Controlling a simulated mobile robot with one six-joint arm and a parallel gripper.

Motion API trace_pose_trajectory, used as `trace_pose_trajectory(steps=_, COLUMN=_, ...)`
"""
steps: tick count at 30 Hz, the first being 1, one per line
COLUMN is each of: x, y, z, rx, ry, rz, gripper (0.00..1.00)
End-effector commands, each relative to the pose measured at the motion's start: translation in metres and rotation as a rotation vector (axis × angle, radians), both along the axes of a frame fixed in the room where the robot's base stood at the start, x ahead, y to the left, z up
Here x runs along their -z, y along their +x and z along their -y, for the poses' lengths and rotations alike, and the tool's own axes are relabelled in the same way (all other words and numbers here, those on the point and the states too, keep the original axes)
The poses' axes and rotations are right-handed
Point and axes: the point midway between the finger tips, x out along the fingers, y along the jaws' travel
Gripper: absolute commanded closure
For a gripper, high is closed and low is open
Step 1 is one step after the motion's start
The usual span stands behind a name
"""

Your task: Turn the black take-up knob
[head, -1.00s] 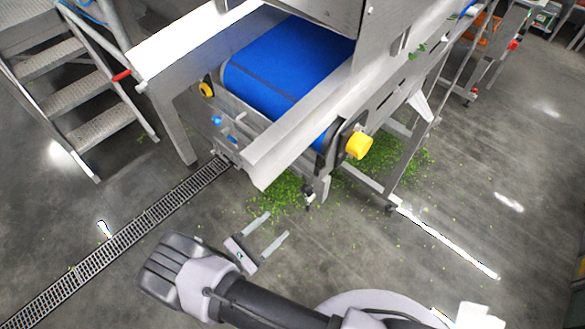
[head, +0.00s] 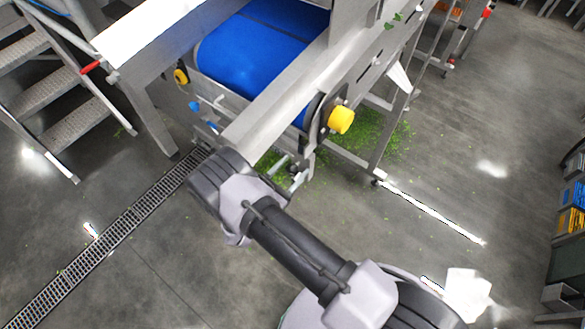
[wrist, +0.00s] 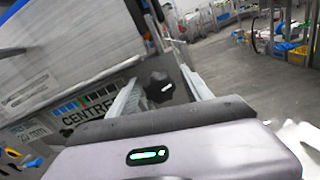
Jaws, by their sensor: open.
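The black take-up knob (wrist: 160,88) shows in the wrist view as a dark lobed shape with a pale mark, in front of a grey metal plate. It appears between the two fingers of my gripper (wrist: 160,74). The fingers are spread, with the knob apparently in the gap between them; I cannot tell how far their tips are from it. In the head view my gripper (head: 290,174) is below the end of the blue-belt conveyor (head: 255,55), partly covered by my wrist. I cannot make out the knob clearly there.
A label with coloured bars (wrist: 85,104) is left of the black knob. Green leaf scraps (head: 375,140) litter the floor.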

Motion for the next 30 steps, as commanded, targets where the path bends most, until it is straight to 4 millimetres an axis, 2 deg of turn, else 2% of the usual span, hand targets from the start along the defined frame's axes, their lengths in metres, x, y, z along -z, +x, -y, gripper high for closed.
trace_pose_trajectory(steps=4, x=-0.0002, y=-0.0001, z=-0.0002, rx=0.000, ry=0.000, rz=0.000, gripper=0.42)
trace_pose_trajectory(steps=13, x=-0.0001, y=-0.0004, z=-0.0003, rx=0.000, ry=0.000, rz=0.000, gripper=1.00)
trace_pose_trajectory(steps=16, x=0.0009, y=-0.0004, z=-0.0004, rx=0.000, ry=0.021, rz=0.016, gripper=1.00)
trace_pose_trajectory(steps=22, x=0.0017, y=-0.0001, z=-0.0007, rx=0.000, ry=0.192, rz=0.151, gripper=1.00)
trace_pose_trajectory(steps=30, x=0.0001, y=-0.0003, z=-0.0005, rx=0.000, ry=0.211, rz=0.165, gripper=1.00)
